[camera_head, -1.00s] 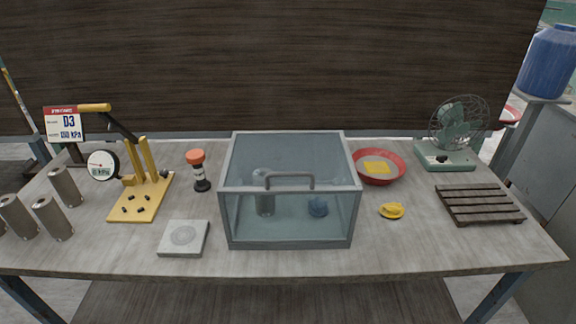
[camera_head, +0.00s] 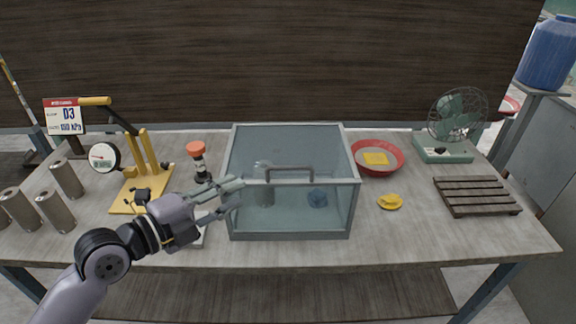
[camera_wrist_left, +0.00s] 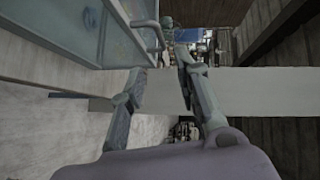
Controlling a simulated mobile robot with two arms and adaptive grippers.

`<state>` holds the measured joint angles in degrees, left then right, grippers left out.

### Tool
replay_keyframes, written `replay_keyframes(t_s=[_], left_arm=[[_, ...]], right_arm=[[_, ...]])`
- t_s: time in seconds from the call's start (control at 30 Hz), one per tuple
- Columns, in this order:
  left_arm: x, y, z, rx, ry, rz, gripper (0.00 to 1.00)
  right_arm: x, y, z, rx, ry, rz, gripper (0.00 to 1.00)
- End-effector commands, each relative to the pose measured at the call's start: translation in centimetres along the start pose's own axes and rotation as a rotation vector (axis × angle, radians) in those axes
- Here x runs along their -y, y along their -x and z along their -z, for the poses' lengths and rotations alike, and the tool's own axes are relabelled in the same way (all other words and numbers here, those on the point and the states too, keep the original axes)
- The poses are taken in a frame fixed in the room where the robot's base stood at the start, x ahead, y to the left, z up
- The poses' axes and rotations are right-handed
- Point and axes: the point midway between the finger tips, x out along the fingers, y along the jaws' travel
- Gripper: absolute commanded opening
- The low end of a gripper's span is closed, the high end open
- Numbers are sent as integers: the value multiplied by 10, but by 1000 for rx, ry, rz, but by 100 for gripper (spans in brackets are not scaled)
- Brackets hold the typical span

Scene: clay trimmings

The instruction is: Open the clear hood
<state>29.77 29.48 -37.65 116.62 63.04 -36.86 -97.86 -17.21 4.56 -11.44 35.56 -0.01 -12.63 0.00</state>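The clear hood (camera_head: 290,213) is a grey-framed transparent box on the table's middle, and it stands closed. Its bar handle (camera_head: 290,172) is at the top front edge. A metal cylinder (camera_head: 264,190) and a blue lump (camera_head: 318,198) show inside. My left gripper (camera_head: 240,193) is open and empty by the hood's front left corner, left of the handle and apart from it. In the left wrist view the open fingers (camera_wrist_left: 158,70) have nothing between them; the hood (camera_wrist_left: 88,35) is at upper left, with the handle (camera_wrist_left: 157,32) beyond the fingertips. My right gripper is not in view.
A grey slab (camera_head: 196,236) lies partly behind my left gripper. An orange-capped bottle (camera_head: 197,158) and a yellow press (camera_head: 128,200) stand left of the hood. A red bowl (camera_head: 392,164), yellow sponge-like piece (camera_head: 390,202), slatted rack (camera_head: 476,194) and fan (camera_head: 446,150) are to the right.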

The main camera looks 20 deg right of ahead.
Motion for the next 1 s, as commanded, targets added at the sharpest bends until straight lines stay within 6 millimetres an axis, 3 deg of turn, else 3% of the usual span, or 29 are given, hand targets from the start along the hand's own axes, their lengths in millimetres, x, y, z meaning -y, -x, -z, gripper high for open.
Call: replay_keyframes(t_s=[0.6, 0.8, 1.0], left_arm=[[3, -129, 2, -2, 6, -2, 30], [1, -152, 1, -1, 5, -2, 30], [0, -161, 1, 0, 3, -2, 30]], right_arm=[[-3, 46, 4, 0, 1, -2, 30], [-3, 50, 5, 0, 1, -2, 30], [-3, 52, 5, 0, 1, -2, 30]])
